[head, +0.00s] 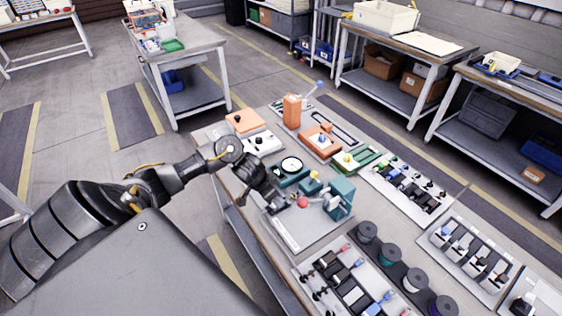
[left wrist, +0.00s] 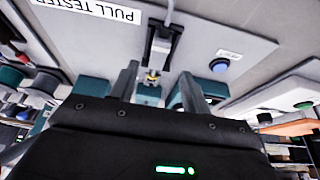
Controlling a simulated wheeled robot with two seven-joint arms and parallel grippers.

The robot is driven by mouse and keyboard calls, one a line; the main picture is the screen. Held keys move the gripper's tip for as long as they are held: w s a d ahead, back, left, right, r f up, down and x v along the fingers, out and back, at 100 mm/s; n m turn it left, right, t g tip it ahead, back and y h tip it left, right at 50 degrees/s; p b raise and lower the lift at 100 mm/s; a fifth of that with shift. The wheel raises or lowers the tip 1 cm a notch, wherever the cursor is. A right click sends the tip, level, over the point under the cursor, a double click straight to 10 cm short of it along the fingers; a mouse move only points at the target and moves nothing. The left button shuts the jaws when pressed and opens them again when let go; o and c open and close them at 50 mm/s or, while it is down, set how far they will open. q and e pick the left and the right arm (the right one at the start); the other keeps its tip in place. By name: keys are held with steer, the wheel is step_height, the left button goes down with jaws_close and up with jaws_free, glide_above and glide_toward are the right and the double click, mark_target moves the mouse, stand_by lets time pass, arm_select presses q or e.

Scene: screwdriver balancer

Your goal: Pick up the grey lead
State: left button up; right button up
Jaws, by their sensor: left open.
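My left gripper (head: 268,197) reaches in over the bench beside a teal device with a red knob (head: 303,202). In the left wrist view its two fingers (left wrist: 158,88) stand apart, open, with nothing clearly held between them. Beyond the fingertips, a dark block with a yellow part (left wrist: 153,77) lies on a pale plate marked PULL TESTER (left wrist: 100,12). A thin grey strand (left wrist: 170,12) runs from the block to the top edge. It may be the grey lead, but I cannot be sure. In the head view the gripper hides part of this spot. My right gripper is not in view.
A round dial gauge (head: 291,165) sits just behind the gripper. An orange block (head: 293,111) stands farther back. Several spools (head: 391,255) and trays of small parts (head: 405,190) fill the right side. A blue button (left wrist: 219,66) is on the tester's plate.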

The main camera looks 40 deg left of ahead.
arm_select(q)
steer(key=shift+w+d+f, duration=0.1)
steer(key=shift+d+f, duration=0.05)
steer(key=shift+f, duration=0.15)
steer(key=x, duration=0.4)
steer(key=shift+w+d+f, duration=0.1)
steer(key=shift+w+f, duration=0.1)
steer(key=shift+w, duration=0.05)
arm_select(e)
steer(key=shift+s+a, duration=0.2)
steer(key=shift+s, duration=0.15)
arm_select(q)
steer(key=c, duration=1)
steer(key=shift+r, duration=0.15)
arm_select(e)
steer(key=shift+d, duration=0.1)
